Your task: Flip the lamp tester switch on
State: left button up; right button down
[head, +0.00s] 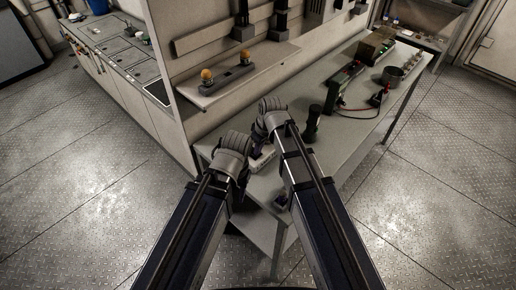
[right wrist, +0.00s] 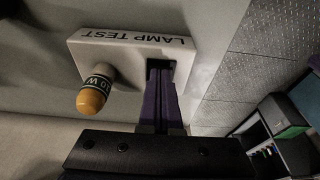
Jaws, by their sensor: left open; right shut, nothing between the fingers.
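The lamp tester is a pale box marked LAMP TEST (right wrist: 130,47) in the right wrist view. In the head view, a pale part of it (head: 263,159) shows on the near end of the bench, between my arms. An orange-capped lamp (right wrist: 91,99) sticks out of its left part; I cannot tell if it is lit. My right gripper (right wrist: 161,75) is shut and empty, its purple fingertips at a dark opening in the box's right part. The switch is hidden or not distinguishable there. My left gripper (head: 240,185) is low at the bench's near corner, open and mostly hidden by its arm.
The floor on both sides is clear.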

jog(key=shift+s+f, duration=0.1)
jog(key=shift+f, duration=0.05)
jog(key=shift+w+a+r+p, duration=0.4)
jog(key=shift+w+a+p, duration=0.1)
jog(key=shift+w, duration=0.05)
jog(key=shift+r, duration=0.1)
dwell(0.4)
jog(key=shift+r+p, duration=0.5)
jog(key=shift+p, duration=0.1)
jog(key=p+v, duration=0.3)
jog(key=shift+a+r, duration=0.1)
jog(key=s+d+r+p, duration=0.3)
jog(key=r+p, duration=0.5)
jog(key=shift+d+r+p, duration=0.2)
jog(key=shift+r+p, duration=0.05)
jog(key=shift+p, duration=0.05)
